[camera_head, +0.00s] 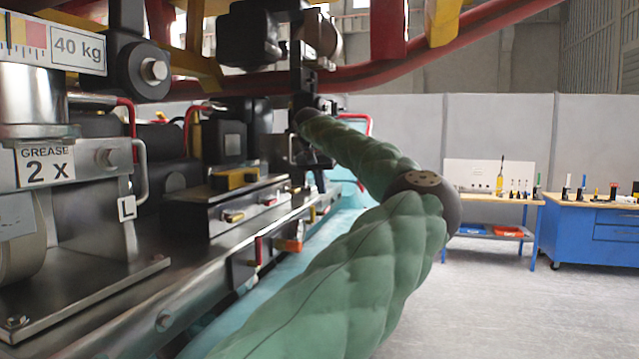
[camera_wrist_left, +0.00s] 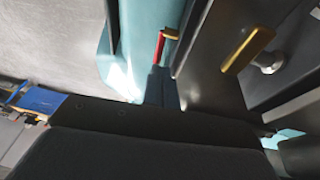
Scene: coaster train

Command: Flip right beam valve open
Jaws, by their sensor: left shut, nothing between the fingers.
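Small valve levers line the metal beam (camera_head: 190,290) in the head view. One has a red handle (camera_head: 258,250), one an orange handle (camera_head: 290,245), and smaller yellow ones sit above. I cannot tell which is the right beam valve. My left arm reaches along the beam, and my left gripper (camera_head: 312,165) is small and dark at its far end, partly hidden. In the left wrist view, the shut, empty fingers (camera_wrist_left: 162,88) are near a red lever with a yellow end (camera_wrist_left: 161,48). A yellow lever (camera_wrist_left: 247,48) beside a bolt lies right of them. My right gripper is out of view.
Red rail (camera_head: 400,62) and yellow framework hang overhead.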

